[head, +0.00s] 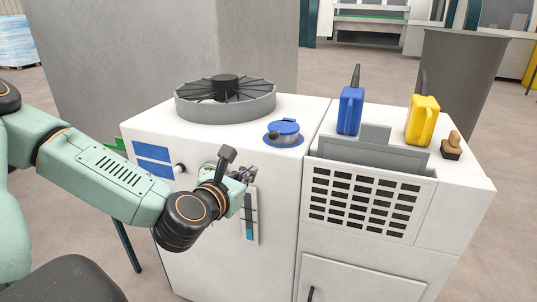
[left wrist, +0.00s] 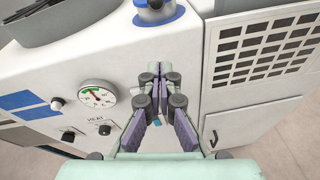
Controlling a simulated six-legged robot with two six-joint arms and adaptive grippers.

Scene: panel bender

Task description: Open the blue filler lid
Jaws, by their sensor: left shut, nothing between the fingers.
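The blue filler lid (head: 285,127) sits on top of the white cabinet, right of the round fan. It looks closed, lying flat on its blue ring. It also shows at the top edge of the left wrist view (left wrist: 155,8), partly cut off. My left gripper (head: 247,174) is in front of the cabinet's front face, below the lid and a little left of it, apart from it. In the left wrist view its fingertips (left wrist: 158,68) are together with nothing between them. My right gripper is not in view.
A fan (head: 226,98) stands left of the lid. A blue can (head: 349,110), a yellow can (head: 422,120) and a brush (head: 452,146) stand on the right-hand unit. A pressure gauge (left wrist: 96,95) and knobs are on the front face. Cabinet top around the lid is clear.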

